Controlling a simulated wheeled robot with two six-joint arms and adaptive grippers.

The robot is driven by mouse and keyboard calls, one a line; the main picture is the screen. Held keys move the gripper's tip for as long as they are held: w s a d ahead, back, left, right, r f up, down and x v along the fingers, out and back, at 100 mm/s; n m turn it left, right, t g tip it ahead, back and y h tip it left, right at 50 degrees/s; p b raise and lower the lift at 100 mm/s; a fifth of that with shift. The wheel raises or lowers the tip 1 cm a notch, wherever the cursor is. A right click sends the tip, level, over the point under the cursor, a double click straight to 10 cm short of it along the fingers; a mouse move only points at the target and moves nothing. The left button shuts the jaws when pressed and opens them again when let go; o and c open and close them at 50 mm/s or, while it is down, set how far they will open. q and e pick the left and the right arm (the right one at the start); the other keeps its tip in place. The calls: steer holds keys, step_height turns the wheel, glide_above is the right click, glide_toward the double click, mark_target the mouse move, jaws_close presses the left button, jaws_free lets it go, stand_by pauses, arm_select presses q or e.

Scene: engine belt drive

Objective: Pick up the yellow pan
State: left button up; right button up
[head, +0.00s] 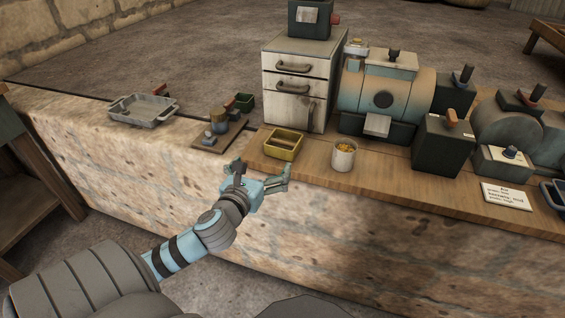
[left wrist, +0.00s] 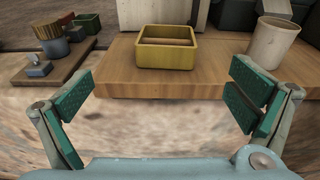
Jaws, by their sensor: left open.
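The yellow pan (head: 284,144) is a small open rectangular box on the left end of the wooden board, in front of the drawer cabinet. In the left wrist view the yellow pan (left wrist: 166,48) sits upright, ahead of and between my open fingers. My left gripper (head: 262,173) is open and empty, in front of the board's near edge and short of the pan. Its two green-padded fingers (left wrist: 160,103) are spread wide in the left wrist view, not touching anything. My right gripper is not in view.
A white cup (head: 343,158) stands right of the pan, and the drawer cabinet (head: 297,85) stands behind it. A small board with tools (head: 219,134) and a grey tray (head: 142,109) lie to the left. Machines fill the right side. A sign (head: 506,196) lies near the front.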

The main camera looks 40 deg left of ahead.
arm_select(q)
steer(key=b, duration=0.3)
glide_toward(284, 142)
steer(key=x, duration=0.2)
steer(key=a+x, duration=0.1)
steer(key=x, duration=0.1)
steer(key=shift+w+r, duration=0.1)
steer(key=shift+r, duration=0.05)
steer(key=b+x, duration=0.1)
steer(key=x, duration=0.3)
steer(key=b+x, duration=0.1)
steer(key=shift+w+d+f+b, duration=0.25)
steer(key=shift+w+f+b, duration=0.05)
steer(key=shift+w+f, duration=0.15)
steer(key=shift+w, duration=0.15)
steer(key=shift+r, duration=0.15)
steer(key=shift+c, duration=0.7)
steer(key=c, duration=1.1)
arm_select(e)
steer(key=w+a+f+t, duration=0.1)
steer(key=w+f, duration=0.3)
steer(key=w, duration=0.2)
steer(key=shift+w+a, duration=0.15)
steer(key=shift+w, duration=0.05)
